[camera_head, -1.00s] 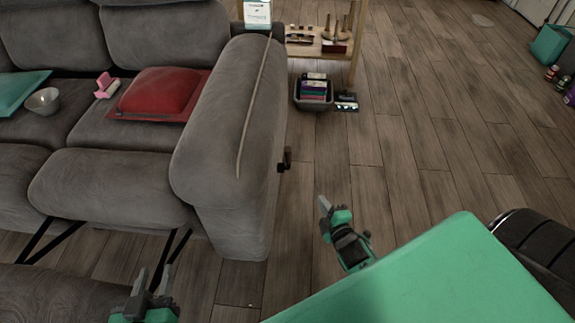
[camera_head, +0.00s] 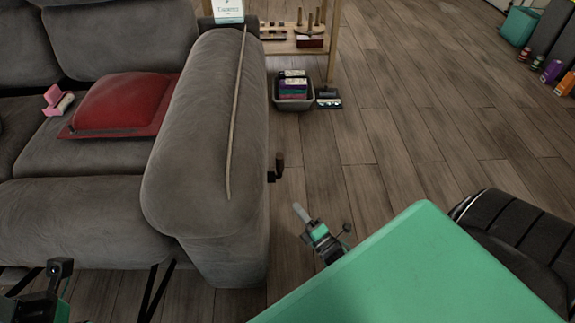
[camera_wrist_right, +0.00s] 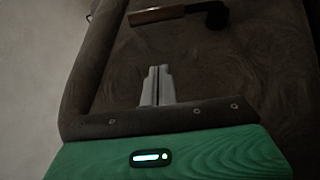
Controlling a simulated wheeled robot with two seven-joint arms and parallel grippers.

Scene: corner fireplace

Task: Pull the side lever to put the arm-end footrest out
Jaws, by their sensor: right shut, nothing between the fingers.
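The grey sofa's arm (camera_head: 205,150) stands left of centre in the head view. The side lever (camera_head: 278,168), small and dark, sticks out from the outer face of that arm. In the right wrist view the lever (camera_wrist_right: 180,14) shows near the top, with a brown part and a dark rounded end. My right gripper (camera_head: 301,212) is shut and empty, right of and nearer than the lever, apart from it. Its closed fingers (camera_wrist_right: 157,86) point toward the sofa side below the lever. My left gripper (camera_head: 58,272) is at the lower left, partly cut off; its jaws are unclear.
A thin stick (camera_head: 236,110) lies along the sofa arm, with a white box (camera_head: 229,10) behind it. A red cushion (camera_head: 122,103) lies on the seat. A grey bin (camera_head: 293,94) and a wooden shelf (camera_head: 333,45) stand beyond the lever.

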